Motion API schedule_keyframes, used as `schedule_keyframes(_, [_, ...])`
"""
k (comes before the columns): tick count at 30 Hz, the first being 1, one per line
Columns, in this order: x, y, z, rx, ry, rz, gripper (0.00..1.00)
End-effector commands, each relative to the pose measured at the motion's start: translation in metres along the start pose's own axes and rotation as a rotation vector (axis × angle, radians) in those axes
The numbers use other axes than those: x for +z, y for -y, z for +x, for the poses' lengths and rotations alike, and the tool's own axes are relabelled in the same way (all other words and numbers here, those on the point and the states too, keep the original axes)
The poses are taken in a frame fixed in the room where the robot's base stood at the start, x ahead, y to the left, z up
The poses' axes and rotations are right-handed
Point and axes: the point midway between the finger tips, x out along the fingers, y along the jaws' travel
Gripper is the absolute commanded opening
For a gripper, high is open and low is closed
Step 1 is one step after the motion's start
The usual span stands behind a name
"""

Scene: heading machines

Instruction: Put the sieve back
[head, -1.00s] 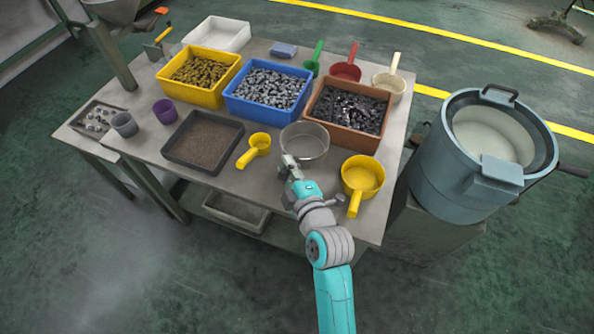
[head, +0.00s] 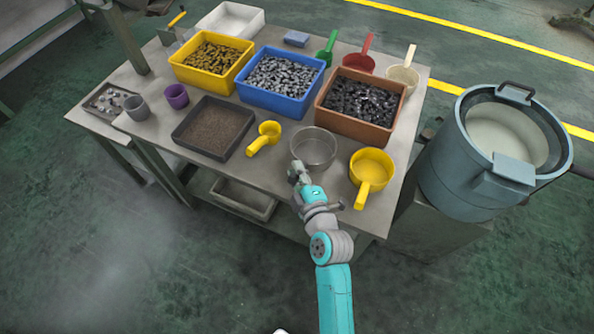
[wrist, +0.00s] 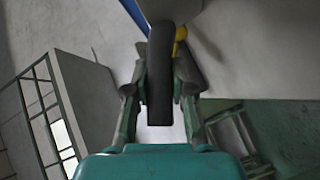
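The sieve (head: 313,150) is a round grey metal pan with a pale rim, near the front of the workbench between the small yellow scoop (head: 265,137) and the larger yellow ladle (head: 372,166). My gripper (head: 297,168) is at its near side. In the wrist view a dark bar-like handle (wrist: 160,80) lies between the two fingers of my gripper (wrist: 160,60), which close against its sides. A grey surface above it is partly cut off. I cannot tell whether the sieve's base touches the bench.
Behind the sieve stand brown (head: 350,128), blue (head: 282,103) and yellow (head: 203,83) bins of parts. A dark tray (head: 225,153) is at left. A large blue-grey drum (head: 470,180) stands right of the bench (head: 330,222). Green, red and cream scoops lie at the back.

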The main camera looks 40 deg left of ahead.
Motion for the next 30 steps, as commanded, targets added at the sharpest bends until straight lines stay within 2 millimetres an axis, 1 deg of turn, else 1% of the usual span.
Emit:
schedule_keyframes(1, [0.000, 0.000, 0.000, 0.000, 0.000, 0.000, 0.36])
schedule_keyframes(2, [0.000, 0.000, 0.000, 0.000, 0.000, 0.000, 0.43])
schedule_keyframes(3, [0.000, 0.000, 0.000, 0.000, 0.000, 0.000, 0.48])
schedule_keyframes(14, [-0.001, -0.002, -0.002, -0.001, 0.000, 0.001, 0.48])
schedule_keyframes(17, [0.000, -0.001, -0.013, -0.002, 0.002, 0.001, 0.48])
schedule_keyframes(20, [0.000, -0.001, -0.030, 0.000, 0.003, 0.001, 0.48])
schedule_keyframes(27, [0.000, -0.001, -0.078, -0.001, 0.003, 0.003, 0.48])
schedule_keyframes(30, [0.000, -0.001, -0.095, -0.001, 0.002, 0.002, 0.48])
